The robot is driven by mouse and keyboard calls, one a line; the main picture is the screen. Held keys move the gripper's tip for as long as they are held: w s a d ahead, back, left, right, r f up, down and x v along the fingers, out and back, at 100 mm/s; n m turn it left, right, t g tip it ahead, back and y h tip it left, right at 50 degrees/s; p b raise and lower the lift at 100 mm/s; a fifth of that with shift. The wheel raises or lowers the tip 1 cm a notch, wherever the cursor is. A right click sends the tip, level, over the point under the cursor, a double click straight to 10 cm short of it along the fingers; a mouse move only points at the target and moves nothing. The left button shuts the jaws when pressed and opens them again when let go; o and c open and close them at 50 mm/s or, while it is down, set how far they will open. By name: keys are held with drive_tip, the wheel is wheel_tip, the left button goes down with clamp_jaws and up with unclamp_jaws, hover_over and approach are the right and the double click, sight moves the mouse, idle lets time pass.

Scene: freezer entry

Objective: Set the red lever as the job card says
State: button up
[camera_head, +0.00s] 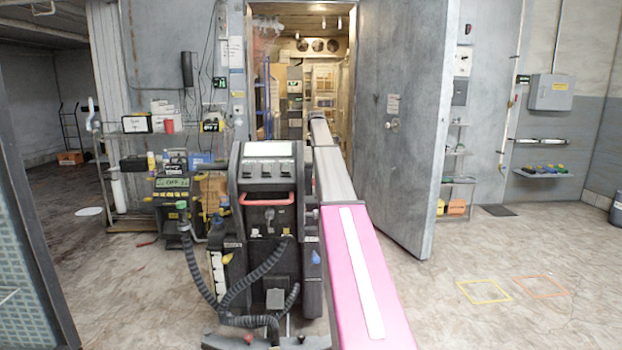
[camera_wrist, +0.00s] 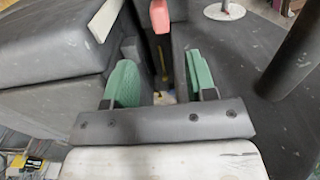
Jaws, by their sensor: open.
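My gripper (camera_wrist: 162,86) shows in the wrist view, its two green finger pads apart with nothing held between them. I cannot make out my gripper in the head view. A red curved bar (camera_head: 267,199) crosses the front of a dark upright unit at the centre of the head view. A small red knob (camera_head: 249,338) shows low at the bottom edge. I cannot tell whether either is the red lever. A salmon-red piece (camera_wrist: 160,15) shows beyond the fingers in the wrist view.
The grey door (camera_head: 410,120) stands open beside the lit freezer entry (camera_head: 310,75). Shelves with boxes stand at the left. A wall shelf (camera_head: 542,172) with coloured items is at the right. The floor at the right is clear, with yellow (camera_head: 484,291) and orange (camera_head: 541,286) outlines.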

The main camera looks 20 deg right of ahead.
wheel_tip(320, 180, down, 10)
drive_tip(key=shift+f, duration=0.2)
idle(0.3)
